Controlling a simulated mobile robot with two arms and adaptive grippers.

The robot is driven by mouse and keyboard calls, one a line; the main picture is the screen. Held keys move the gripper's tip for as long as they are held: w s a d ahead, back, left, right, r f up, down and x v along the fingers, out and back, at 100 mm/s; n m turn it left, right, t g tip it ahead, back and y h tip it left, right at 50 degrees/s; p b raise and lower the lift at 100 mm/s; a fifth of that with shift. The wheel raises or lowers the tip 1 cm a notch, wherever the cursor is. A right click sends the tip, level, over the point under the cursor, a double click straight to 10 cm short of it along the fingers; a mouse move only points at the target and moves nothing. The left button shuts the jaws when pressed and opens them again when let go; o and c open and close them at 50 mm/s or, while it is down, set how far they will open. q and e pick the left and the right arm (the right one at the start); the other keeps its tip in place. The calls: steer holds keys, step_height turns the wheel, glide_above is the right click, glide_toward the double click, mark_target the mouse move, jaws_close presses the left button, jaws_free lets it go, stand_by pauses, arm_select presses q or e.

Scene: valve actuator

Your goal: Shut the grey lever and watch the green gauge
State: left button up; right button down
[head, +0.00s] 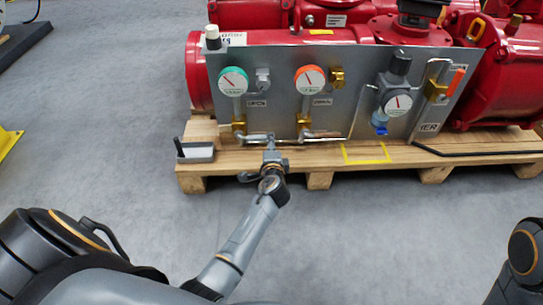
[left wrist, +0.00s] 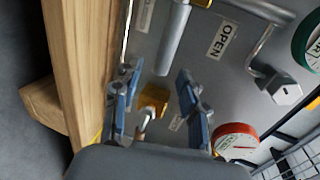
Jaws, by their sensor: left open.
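The green gauge (head: 233,80) is at the upper left of the upright grey panel (head: 275,105); its green rim also shows at the right edge of the left wrist view (left wrist: 311,45). In that view the grey lever (left wrist: 173,40) runs from a brass fitting at the top, beside the OPEN label (left wrist: 221,40). In the head view the lever (head: 256,138) lies roughly level below the green gauge. My left gripper (head: 268,148) is at the lever's free end. Its fingers (left wrist: 157,85) are apart, with the lever's end between the tips; contact is unclear. My right gripper is out of view.
An orange gauge (head: 310,80) and its brass valve (head: 303,120) stand right of the green gauge. A regulator with another gauge (head: 397,102) is farther right. Red machinery (head: 280,37) is behind. The wooden pallet (head: 225,165) lies below; grey floor is clear in front.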

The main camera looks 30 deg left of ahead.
arm_select(q)
steer(key=v, duration=0.7)
steer(key=shift+s+d, duration=0.1)
